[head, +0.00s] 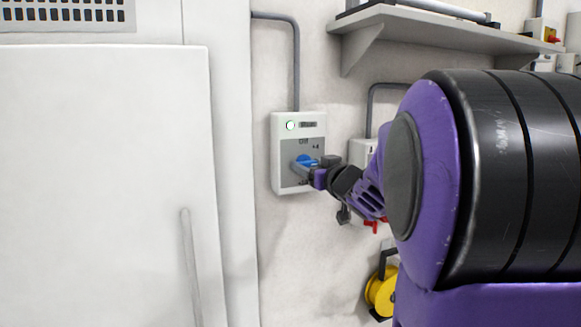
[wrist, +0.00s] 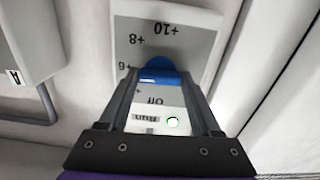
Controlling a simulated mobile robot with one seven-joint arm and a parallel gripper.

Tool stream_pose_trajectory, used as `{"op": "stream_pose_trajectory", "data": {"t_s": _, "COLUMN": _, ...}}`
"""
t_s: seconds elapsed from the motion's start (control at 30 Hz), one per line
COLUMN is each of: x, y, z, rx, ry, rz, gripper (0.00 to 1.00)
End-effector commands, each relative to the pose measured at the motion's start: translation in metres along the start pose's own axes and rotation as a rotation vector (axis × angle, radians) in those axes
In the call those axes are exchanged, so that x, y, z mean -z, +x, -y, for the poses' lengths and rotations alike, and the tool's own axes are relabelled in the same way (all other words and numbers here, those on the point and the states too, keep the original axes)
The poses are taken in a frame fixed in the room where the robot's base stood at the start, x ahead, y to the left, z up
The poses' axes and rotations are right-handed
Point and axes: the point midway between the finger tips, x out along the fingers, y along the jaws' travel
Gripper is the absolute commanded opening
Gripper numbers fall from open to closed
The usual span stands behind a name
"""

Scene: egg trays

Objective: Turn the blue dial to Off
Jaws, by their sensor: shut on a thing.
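The blue dial (head: 304,160) sits on the grey face of a white wall-mounted control box (head: 283,183). It also shows in the wrist view (wrist: 160,65), where the box face (wrist: 203,45) appears upside down. Printed marks there include Off, +6, +8 and +10; the Off mark is between the fingers, on the side of the dial towards my gripper's base. My gripper (head: 316,171) is at the box front, its two fingers (wrist: 160,78) shut on the dial, one on each side. I cannot tell which mark the dial points to.
A round lamp (head: 290,125) and a small label marked Run (wrist: 146,118) are on the same box. A second box (head: 360,152) is close to the right, partly behind my arm. A shelf (head: 430,38) is above, a yellow reel (head: 380,292) below, and a large white door (head: 105,170) left.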

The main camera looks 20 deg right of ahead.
Motion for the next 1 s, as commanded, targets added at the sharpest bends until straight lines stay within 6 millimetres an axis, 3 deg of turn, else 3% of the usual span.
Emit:
{"op": "stream_pose_trajectory", "data": {"t_s": 0.27, "x": -0.0019, "y": 0.0000, "z": 0.0004, "rx": 0.000, "ry": -0.180, "rz": -0.002, "gripper": 0.09}}
{"op": "stream_pose_trajectory", "data": {"t_s": 1.0, "x": -0.0019, "y": 0.0000, "z": 0.0013, "rx": -0.001, "ry": -0.881, "rz": -0.003, "gripper": 0.09}}
